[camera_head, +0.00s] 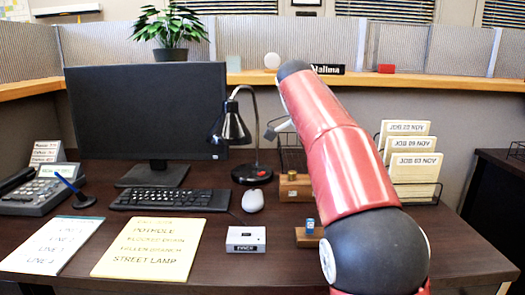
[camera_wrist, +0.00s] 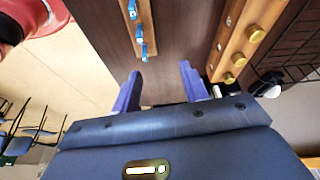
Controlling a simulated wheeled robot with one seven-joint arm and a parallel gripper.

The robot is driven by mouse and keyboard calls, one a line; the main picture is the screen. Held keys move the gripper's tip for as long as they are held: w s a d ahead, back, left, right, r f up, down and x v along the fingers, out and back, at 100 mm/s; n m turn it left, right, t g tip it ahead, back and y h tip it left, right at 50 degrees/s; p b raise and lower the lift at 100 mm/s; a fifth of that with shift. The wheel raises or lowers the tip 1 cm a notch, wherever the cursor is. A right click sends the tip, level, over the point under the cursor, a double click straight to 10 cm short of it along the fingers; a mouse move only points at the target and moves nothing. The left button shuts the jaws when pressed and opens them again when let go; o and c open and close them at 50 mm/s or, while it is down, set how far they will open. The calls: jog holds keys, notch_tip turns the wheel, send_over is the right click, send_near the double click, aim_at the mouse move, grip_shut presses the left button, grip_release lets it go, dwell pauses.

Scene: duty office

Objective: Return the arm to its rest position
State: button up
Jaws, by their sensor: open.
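My red arm (camera_head: 335,150) rises across the right half of the head view, above the desk. My gripper (camera_wrist: 161,86) shows in the wrist view with its two blue-purple fingers apart and nothing between them. In the head view the gripper is mostly hidden behind my arm; only a small grey part shows at its left edge. In the wrist view the fingers are over the dark desk (camera_wrist: 180,45), between a wooden strip with blue pieces (camera_wrist: 146,15) and a wooden strip with brass knobs (camera_wrist: 236,45). They appear apart from both.
A black desk lamp (camera_head: 231,128) stands left of my arm. A card rack (camera_head: 415,160) stands close on its right. A wooden block with a blue piece (camera_head: 309,236) sits by the arm. A monitor (camera_head: 150,105), keyboard (camera_head: 165,200) and phone (camera_head: 35,198) fill the left.

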jog(key=s+f+n+t+y, duration=0.1)
jog(key=s+f+n, duration=0.4)
jog(key=s, duration=0.4)
jog(key=s+d+f+n+t+y, duration=0.1)
jog(key=s+f+n+t, duration=0.1)
jog(key=s+f+n, duration=0.4)
jog(key=s+d+f+n+t+y, duration=0.1)
jog(key=s+f+n, duration=0.4)
jog(key=s, duration=0.7)
notch_tip(320, 180, down, 2)
jog(key=shift+s+f+n+t+y, duration=0.15)
jog(key=shift+n+t+y, duration=0.15)
jog(key=shift+t+y, duration=0.3)
